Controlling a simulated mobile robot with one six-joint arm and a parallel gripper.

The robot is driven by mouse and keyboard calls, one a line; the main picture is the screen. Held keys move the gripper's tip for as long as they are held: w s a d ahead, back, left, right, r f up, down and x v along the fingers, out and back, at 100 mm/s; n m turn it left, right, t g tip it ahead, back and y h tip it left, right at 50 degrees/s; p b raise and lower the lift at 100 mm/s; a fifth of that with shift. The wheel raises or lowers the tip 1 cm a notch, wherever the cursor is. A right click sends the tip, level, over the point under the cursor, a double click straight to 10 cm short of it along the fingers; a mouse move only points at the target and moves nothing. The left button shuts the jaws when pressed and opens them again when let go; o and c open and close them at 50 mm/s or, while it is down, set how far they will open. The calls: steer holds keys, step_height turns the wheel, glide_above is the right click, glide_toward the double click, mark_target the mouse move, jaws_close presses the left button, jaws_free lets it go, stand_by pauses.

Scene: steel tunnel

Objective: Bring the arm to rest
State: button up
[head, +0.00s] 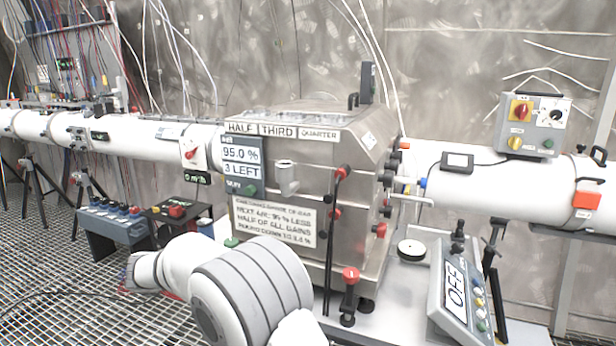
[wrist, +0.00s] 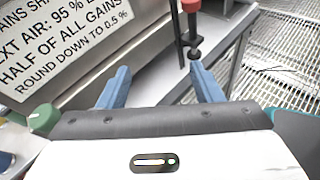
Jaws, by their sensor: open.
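My gripper (wrist: 160,88) shows in the wrist view with its two blue fingers apart and nothing between them. It is in front of the steel chamber box, near the lower right edge of its printed sign (wrist: 65,45). A red-topped black knob on a rod (wrist: 193,30) stands just beyond the right finger. In the head view my white and grey arm lies bent across the lower left, in front of the box, and its gripper end is hidden there.
The steel box (head: 310,190) reads 95.0 % and 3 LEFT on its display (head: 241,160). A red-topped knob (head: 350,275) sticks up at its front. A sloped panel (head: 457,290) reads OFF at right. A button box (head: 112,222) stands at left. White pipe (head: 500,195) runs both ways.

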steer(key=s+d+r+m+g+y+p, duration=0.1)
steer(key=s+d+r+m+g+y, duration=0.2)
steer(key=d, duration=0.7)
steer(key=s+d+r+m+g+y+p, duration=0.15)
steer(key=s+d+m, duration=0.3)
steer(key=d, duration=0.55)
steer(key=s+d+m+y+p, duration=0.1)
steer(key=s+d+m+y, duration=0.1)
steer(key=s, duration=0.4)
steer(key=s+d+m+y+p, duration=0.1)
steer(key=s+d+m+y, duration=0.2)
steer(key=s+m, duration=0.3)
steer(key=s+d+f+m+y+p, duration=0.1)
steer(key=s+d+m+y, duration=0.2)
steer(key=s+m, duration=0.3)
steer(key=shift+d, duration=0.35)
